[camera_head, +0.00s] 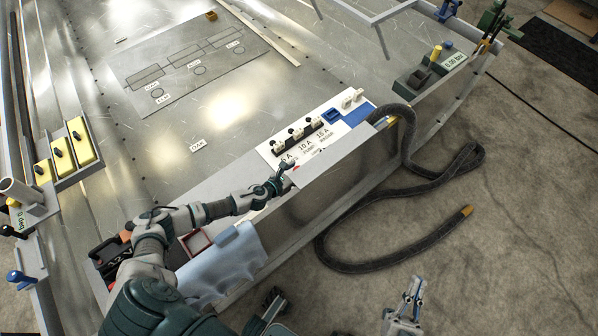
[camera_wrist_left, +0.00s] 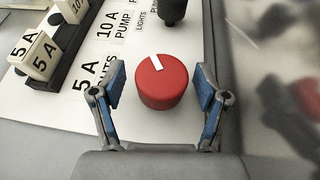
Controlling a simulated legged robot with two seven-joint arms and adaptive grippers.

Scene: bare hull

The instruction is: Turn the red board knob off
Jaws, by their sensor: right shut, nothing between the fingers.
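The red knob (camera_wrist_left: 163,82) stands on the white labelled board (camera_head: 318,128). Its white pointer mark points up and slightly left in the left wrist view. My left gripper (camera_wrist_left: 160,92) is open, with one blue-padded finger on each side of the knob and a visible gap to both sides. In the head view my left gripper (camera_head: 286,172) reaches the near edge of the board and hides most of the knob. My right gripper (camera_head: 415,288) is shut and empty, low at the bottom of the head view, away from the board.
A blue cloth (camera_head: 225,265) hangs over the near edge below my left arm. A dark hose (camera_head: 440,190) loops over the right side to the floor.

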